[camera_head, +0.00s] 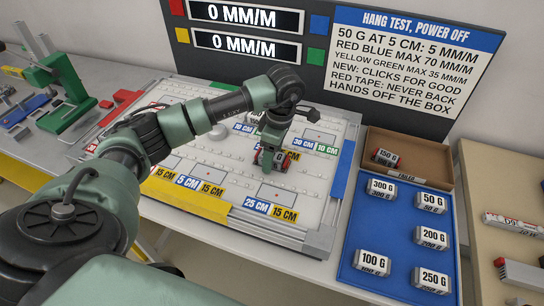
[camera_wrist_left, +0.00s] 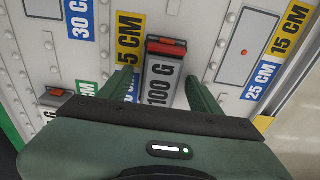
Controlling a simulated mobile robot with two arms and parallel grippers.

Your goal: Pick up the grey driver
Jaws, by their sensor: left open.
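No thing in view is plainly marked as a grey driver. A grey block with a red end (camera_head: 520,275) lies at the right edge, partly cut off; I cannot tell if it is the driver. My left gripper (camera_head: 268,158) is low over the white board, pointing down. In the left wrist view, its open fingers (camera_wrist_left: 165,92) stand on either side of a grey 100 G block (camera_wrist_left: 160,84) with a red top end. The block lies on the board between the fingers, and its near end is hidden by the gripper body. My right gripper is not in view.
A blue tray (camera_head: 398,225) with several labelled weights and a brown box (camera_head: 418,160) holding a 150 G weight are right of the board (camera_head: 213,150). A green press stand (camera_head: 68,95) is at left. A dark display panel (camera_head: 260,60) stands behind. Another block (camera_wrist_left: 57,93) lies nearby.

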